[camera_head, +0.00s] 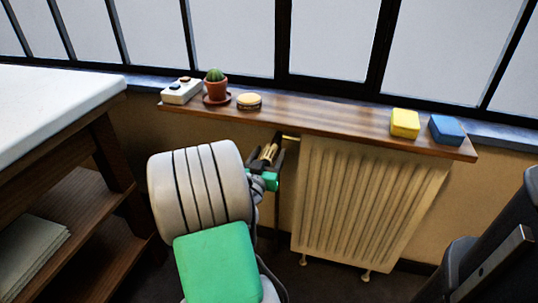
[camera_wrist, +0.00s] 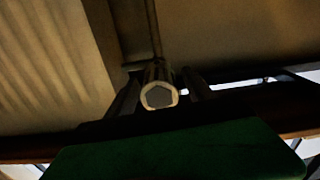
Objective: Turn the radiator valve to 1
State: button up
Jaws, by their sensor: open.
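The radiator valve (camera_head: 269,151) is a small pale, brass-toned knob at the upper left corner of the cream radiator (camera_head: 360,205), just under the wooden shelf. In the wrist view the knob (camera_wrist: 158,94) shows end-on near the middle, with a pale rim and a grey many-sided face. My gripper (camera_head: 266,158) is open at the knob. In the wrist view its two dark fingers (camera_wrist: 160,90) stand on either side of the knob. I cannot tell whether they touch it. No number or mark on the valve is readable.
The wooden shelf (camera_head: 320,124) runs above the radiator and valve, bearing a switch box (camera_head: 181,92), a potted cactus (camera_head: 216,86), a round tin (camera_head: 249,101), a yellow block (camera_head: 405,123) and a blue block (camera_head: 446,130). A white-topped table (camera_head: 50,105) stands at left.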

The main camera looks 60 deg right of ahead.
jog(key=shift+c, duration=0.4)
grip_shut()
jog(key=shift+n, duration=0.3)
jog(key=n+p, duration=0.1)
jog(key=n, duration=0.4)
jog(key=shift+w, duration=0.1)
jog(key=n+p, duration=0.1)
jog(key=n, duration=0.5)
jog(key=shift+f+p, duration=0.1)
jog(key=shift+p, duration=0.25)
dwell(0.3)
jog(key=shift+o, duration=0.4)
grip_release()
